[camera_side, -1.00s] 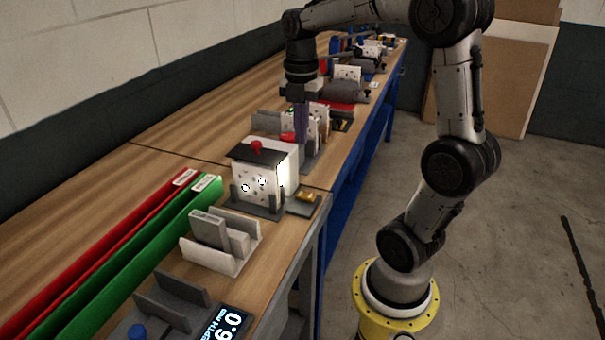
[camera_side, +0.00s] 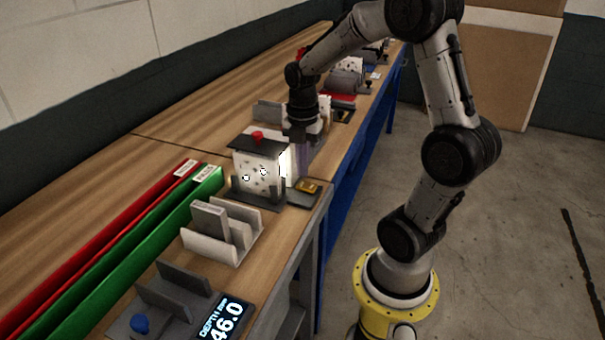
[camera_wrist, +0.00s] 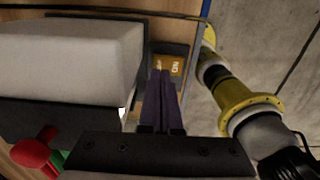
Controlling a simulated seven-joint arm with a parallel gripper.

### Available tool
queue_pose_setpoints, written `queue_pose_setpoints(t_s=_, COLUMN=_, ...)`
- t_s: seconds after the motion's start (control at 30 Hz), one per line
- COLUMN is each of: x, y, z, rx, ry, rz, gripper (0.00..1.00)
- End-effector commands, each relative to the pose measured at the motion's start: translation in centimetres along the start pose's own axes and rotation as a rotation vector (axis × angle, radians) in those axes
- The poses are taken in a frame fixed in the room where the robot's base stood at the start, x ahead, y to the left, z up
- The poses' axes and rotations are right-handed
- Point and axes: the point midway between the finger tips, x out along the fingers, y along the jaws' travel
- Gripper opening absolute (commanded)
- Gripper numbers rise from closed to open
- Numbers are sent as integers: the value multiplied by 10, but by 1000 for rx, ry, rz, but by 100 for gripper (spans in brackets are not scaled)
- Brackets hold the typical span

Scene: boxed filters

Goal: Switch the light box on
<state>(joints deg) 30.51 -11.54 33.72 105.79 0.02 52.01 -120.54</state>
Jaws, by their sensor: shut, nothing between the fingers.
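The light box (camera_side: 258,170) is a pale block with a spotted front, a dark top and a red knob (camera_side: 257,136). Its right side glows white. In the wrist view its pale body (camera_wrist: 75,60) fills the upper left. A small orange switch plate (camera_side: 308,186) sits on a dark base at the bench edge, right of the box. In the wrist view the plate (camera_wrist: 176,68) reads "ON". My gripper (camera_side: 303,174) is shut and empty, pointing down just behind the switch. In the wrist view its fingertips (camera_wrist: 159,68) overlap the plate; contact cannot be told.
Green (camera_side: 130,245) and red (camera_side: 95,245) long trays lie on the bench at left. A grey slotted holder (camera_side: 222,233) and a depth display (camera_side: 222,320) stand nearer. More boxes and fixtures line the bench behind my gripper. The floor at right is clear.

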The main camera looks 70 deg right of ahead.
Motion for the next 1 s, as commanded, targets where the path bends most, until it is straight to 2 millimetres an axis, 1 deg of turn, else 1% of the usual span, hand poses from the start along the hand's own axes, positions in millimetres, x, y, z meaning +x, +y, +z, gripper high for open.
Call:
queue_pose_setpoints(t_s=0.03, x=8, y=-1, z=0, rx=0, ry=2, rz=-3, gripper=0)
queue_pose_setpoints(t_s=0.1, x=15, y=0, z=0, rx=0, ry=1, rz=-2, gripper=0)
queue_pose_setpoints(t_s=0.23, x=23, y=0, z=0, rx=0, ry=0, rz=-1, gripper=0)
queue_pose_setpoints(t_s=0.63, x=26, y=0, z=0, rx=0, ry=0, rz=0, gripper=0)
queue_pose_setpoints(t_s=0.7, x=30, y=2, z=0, rx=0, ry=1, rz=-1, gripper=0)
queue_pose_setpoints(t_s=1.0, x=30, y=0, z=0, rx=0, ry=1, rz=-3, gripper=0)
